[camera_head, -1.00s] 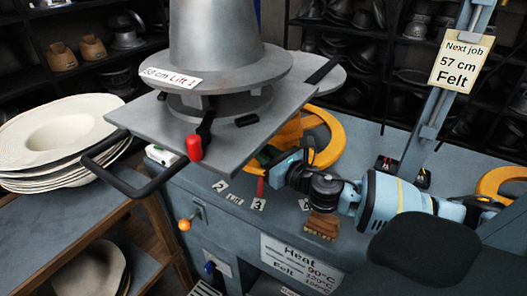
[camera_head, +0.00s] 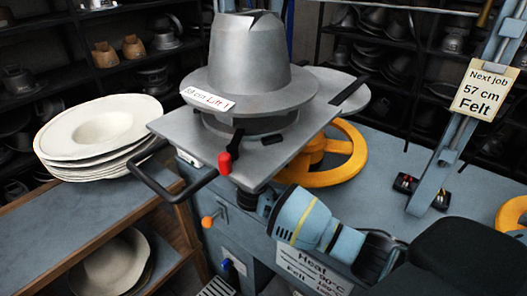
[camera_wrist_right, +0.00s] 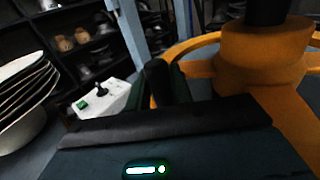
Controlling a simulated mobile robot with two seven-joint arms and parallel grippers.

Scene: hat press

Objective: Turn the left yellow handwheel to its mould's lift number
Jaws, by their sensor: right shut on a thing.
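The left yellow handwheel (camera_head: 351,165) lies flat on the press's blue-grey top, partly hidden by the metal plate and mould above it. A label (camera_head: 207,99) on the grey hat-shaped mould (camera_head: 245,60) reads "58 cm Lift 1". My right arm reaches in from the right, and its gripper is hidden behind the plate in the head view. In the right wrist view my right gripper (camera_wrist_right: 166,85) is shut at the handwheel's rim, beside the orange hub (camera_wrist_right: 262,62). The lift numbers on the press front are hidden. My left gripper is not in view.
The metal plate (camera_head: 165,124) with a black handle and red-knobbed lever (camera_head: 225,163) overhangs the wheel. A stack of pale hat blanks (camera_head: 60,150) stands at left. A sign (camera_head: 484,88) reads "Next job 57 cm Felt". Another yellow wheel (camera_head: 512,213) is at the right edge.

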